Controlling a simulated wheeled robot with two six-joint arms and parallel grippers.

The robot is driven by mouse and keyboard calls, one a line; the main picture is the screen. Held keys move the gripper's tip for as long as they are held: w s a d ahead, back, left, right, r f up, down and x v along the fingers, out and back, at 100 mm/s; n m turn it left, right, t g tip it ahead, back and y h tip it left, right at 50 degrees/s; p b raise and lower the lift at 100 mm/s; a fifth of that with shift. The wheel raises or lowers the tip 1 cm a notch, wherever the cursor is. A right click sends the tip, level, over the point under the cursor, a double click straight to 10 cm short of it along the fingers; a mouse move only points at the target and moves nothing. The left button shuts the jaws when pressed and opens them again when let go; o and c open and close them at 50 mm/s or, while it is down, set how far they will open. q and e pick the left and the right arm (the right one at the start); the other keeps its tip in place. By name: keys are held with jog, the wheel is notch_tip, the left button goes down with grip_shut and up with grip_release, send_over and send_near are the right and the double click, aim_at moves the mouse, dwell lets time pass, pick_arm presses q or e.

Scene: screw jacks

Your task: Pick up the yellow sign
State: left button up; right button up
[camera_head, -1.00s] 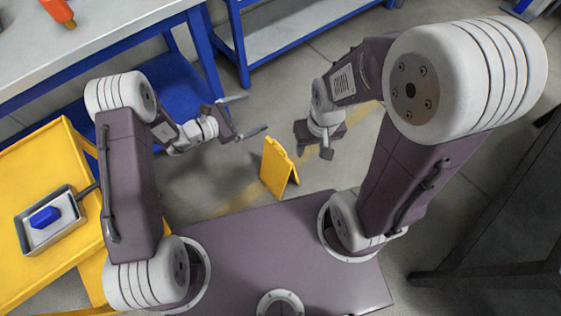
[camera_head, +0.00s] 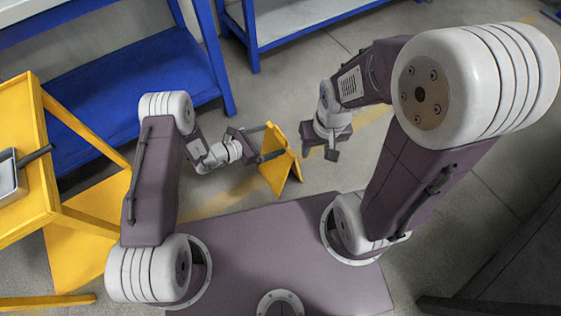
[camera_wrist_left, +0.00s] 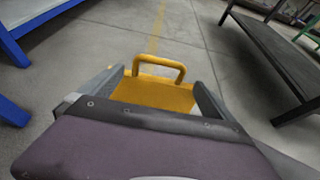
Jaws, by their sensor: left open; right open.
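The yellow sign (camera_head: 276,172) is a folding A-frame standing upright on the floor in front of my base. In the left wrist view its handle and upper panel (camera_wrist_left: 155,92) show between the two fingers. My left gripper (camera_head: 268,143) is open, with its fingers on either side of the sign's upper part; I cannot tell whether they touch it. In the left wrist view the left gripper (camera_wrist_left: 158,100) has its fingers spread around the panel. My right gripper (camera_head: 320,153) is open and empty, to the right of the sign and apart from it.
A yellow cart (camera_head: 28,150) holding a metal tray (camera_head: 9,180) stands at the left. A blue workbench (camera_head: 120,75) is behind my left arm. A dark table (camera_wrist_left: 275,55) is at the right in the wrist view. The floor around the sign is clear.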

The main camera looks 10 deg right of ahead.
aim_at(281, 133)
pick_arm(q)
jog(key=b+x, duration=0.3)
jog(key=x, duration=0.1)
jog(key=shift+w+d+f, duration=0.1)
jog(key=shift+w+d, duration=0.25)
jog(key=shift+d, duration=0.2)
jog(key=c, duration=2)
